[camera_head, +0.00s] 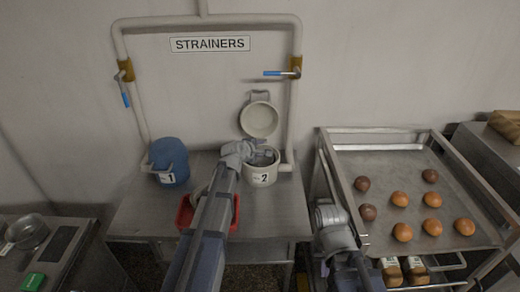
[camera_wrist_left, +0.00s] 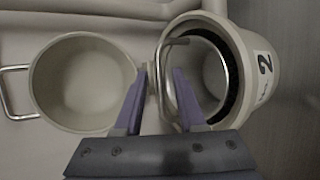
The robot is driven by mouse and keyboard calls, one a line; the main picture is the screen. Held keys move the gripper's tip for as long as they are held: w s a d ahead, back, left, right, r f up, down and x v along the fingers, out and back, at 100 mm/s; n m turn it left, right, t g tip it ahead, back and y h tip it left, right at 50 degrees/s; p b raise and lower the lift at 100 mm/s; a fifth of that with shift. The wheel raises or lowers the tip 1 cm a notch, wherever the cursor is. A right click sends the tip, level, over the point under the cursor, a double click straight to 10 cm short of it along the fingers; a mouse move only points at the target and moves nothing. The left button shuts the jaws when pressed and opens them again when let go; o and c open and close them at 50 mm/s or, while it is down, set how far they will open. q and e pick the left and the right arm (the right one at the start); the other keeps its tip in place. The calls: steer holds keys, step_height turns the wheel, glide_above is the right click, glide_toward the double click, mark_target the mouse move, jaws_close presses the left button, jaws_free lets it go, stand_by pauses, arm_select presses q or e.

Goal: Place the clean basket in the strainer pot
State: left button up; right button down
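The pale strainer pot marked 2 (camera_head: 262,177) stands on the metal table with its round lid (camera_head: 260,120) swung up. In the left wrist view the pot (camera_wrist_left: 258,75) is at right and the lid (camera_wrist_left: 80,85) at left. A bright metal rim with a bent wire handle (camera_wrist_left: 170,48), which looks like a basket, shows inside the pot's mouth. My left gripper (camera_head: 255,152) is at the pot's mouth; its fingers (camera_wrist_left: 160,98) are apart, with the handle's end seen between and beyond them. Contact cannot be told. My right gripper (camera_head: 328,215) is beside the baking tray, its fingers unclear.
A closed blue pot marked 1 (camera_head: 170,163) stands to the left. A red tray (camera_head: 185,214) lies on the table, partly hidden by my left arm. Pipes with blue-handled valves frame the pots. A rack tray (camera_head: 375,165) with several buns stands at right.

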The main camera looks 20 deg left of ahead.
arm_select(q)
steer(key=shift+r, duration=0.1)
steer(key=shift+s+r+p, duration=0.15)
steer(key=shift+r+p, duration=0.1)
steer(key=shift+p, duration=0.1)
steer(key=p+v, duration=0.5)
steer(key=v, duration=0.6)
steer(key=shift+s+p, duration=0.3)
steer(key=shift+p, duration=0.1)
steer(key=shift+a, duration=0.1)
steer(key=s+d+f+m+g, duration=0.4)
steer(key=s+d+m, duration=0.3)
steer(key=d, duration=0.1)
steer(key=s+d+f+m+g, duration=0.35)
steer(key=s+d+m, duration=0.25)
steer(key=d, duration=0.2)
steer(key=s+d+f+m+g+y, duration=0.2)
steer(key=s+f+m+g+y, duration=0.1)
steer(key=s+m, duration=0.6)
steer(key=shift+s+d+m+g, duration=0.35)
steer(key=shift+s+g, duration=0.4)
steer(key=shift+s, duration=1.35)
